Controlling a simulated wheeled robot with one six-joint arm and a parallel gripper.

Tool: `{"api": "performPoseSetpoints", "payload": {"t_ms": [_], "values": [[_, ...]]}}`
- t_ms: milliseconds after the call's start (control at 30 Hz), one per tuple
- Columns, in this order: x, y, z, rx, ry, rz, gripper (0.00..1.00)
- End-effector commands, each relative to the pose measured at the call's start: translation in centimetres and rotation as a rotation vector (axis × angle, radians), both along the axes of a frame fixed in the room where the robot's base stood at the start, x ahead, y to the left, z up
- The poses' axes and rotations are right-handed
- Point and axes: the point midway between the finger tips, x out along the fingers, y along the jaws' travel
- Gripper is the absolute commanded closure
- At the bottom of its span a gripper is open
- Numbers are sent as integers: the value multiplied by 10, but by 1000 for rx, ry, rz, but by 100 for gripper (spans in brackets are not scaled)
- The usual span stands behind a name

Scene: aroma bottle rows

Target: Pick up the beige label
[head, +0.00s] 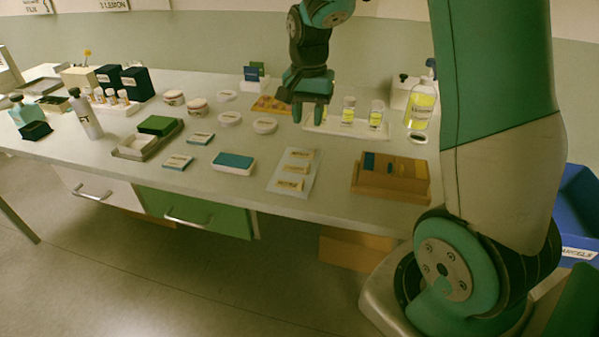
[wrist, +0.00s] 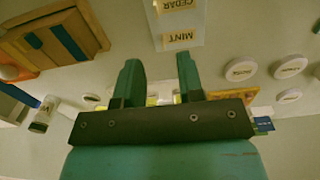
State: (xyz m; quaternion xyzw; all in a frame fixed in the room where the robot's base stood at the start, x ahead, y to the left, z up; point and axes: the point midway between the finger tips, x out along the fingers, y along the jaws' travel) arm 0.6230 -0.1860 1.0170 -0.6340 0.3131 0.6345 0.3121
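Three small beige labels lie in a column on a white sheet (head: 277,183) near the table's front: a far one (head: 300,154), a middle one (head: 295,169) and a near one (head: 290,184). In the wrist view two of them show at the top edge, a label reading MINT (wrist: 179,37) and one reading CEDAR (wrist: 176,4). I cannot tell which is meant. My gripper (head: 307,113) is raised above the table, behind the sheet in the head view. Its fingers (wrist: 159,70) are apart with nothing between them.
A wooden box (head: 390,189) stands right of the sheet, and a teal-topped box (head: 233,163) stands left. Yellow bottles (head: 348,110) stand on a white tray behind my gripper. White round lids (head: 265,126) lie to its left. A spray bottle (head: 422,105) stands at right.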

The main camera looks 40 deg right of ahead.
Motion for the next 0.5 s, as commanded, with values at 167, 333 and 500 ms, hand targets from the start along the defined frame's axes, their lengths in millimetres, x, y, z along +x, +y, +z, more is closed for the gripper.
{"api": "performPoseSetpoints", "payload": {"t_ms": [167, 333, 500], "values": [[-1, 2, -41, 2, 5, 5, 65], [0, 2, -66, 2, 1, 7, 65], [-2, 3, -76, 1, 1, 7, 65]]}}
